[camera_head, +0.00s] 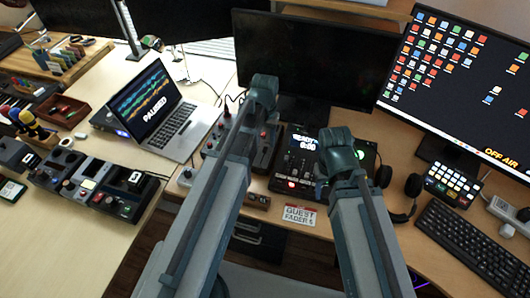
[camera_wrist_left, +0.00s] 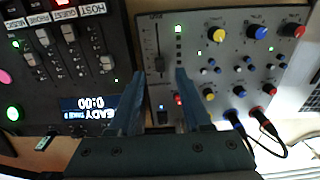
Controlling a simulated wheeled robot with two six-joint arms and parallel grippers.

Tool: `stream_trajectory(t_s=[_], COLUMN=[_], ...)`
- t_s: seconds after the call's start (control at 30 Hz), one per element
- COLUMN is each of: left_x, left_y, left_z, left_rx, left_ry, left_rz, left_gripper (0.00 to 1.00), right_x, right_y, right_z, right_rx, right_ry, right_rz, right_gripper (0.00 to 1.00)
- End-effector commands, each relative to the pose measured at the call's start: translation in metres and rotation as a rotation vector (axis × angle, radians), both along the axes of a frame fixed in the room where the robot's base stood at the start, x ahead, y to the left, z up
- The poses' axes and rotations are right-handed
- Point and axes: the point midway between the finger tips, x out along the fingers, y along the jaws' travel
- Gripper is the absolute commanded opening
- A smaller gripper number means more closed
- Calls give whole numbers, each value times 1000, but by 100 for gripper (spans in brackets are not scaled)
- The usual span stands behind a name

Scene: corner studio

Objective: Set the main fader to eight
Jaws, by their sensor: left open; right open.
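The grey mixer (camera_wrist_left: 225,70) has a single fader (camera_wrist_left: 158,50) in a vertical slot at its left side in the left wrist view. Its label is too small to read. My left gripper (camera_wrist_left: 160,80) is open, with one finger on each side of the fader's lower part; contact cannot be told. In the head view my left gripper (camera_head: 262,92) is above the mixer (camera_head: 268,138), which the arm partly hides. The black console (camera_wrist_left: 40,115) beside it has several faders and a display reading READY 0:00. My right gripper (camera_head: 337,150) is open over the console (camera_head: 284,183).
A guest card (camera_head: 299,215) reads GUEST FADER 6. The laptop (camera_head: 160,110) stands left, monitors (camera_head: 300,60) behind. Headphones (camera_head: 410,195), a button pad (camera_head: 452,185) and keyboard (camera_head: 475,240) lie right. Cables (camera_wrist_left: 262,135) plug into the mixer beside my left gripper.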

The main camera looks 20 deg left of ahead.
Motion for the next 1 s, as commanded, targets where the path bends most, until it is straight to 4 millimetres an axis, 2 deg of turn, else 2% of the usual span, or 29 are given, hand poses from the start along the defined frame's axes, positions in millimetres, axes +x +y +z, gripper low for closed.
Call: stream_trajectory(t_s=[0.03,0.2,0.6,0.67,0.87,0.9,1.0], left_x=[0,0,0,0,0,0,0], left_y=[0,0,0,0,0,0,0], left_z=[-15,-33,-36,-36,-36,-36,-36], left_rx=[0,0,0,0,0,0,0], left_ry=[0,0,0,0,0,0,0], left_rz=[0,0,0,0,0,0,0], left_gripper=[49,49,49,40,4,0,0], right_x=[0,0,0,0,0,0,0], right_y=[0,0,0,0,0,0,0], right_z=[-15,-33,-36,-36,-36,-36,-36], right_rx=[0,0,0,0,0,0,0], right_ry=[0,0,0,0,0,0,0], right_rz=[0,0,0,0,0,0,0], right_gripper=[50,50,50,50,50,50,50])
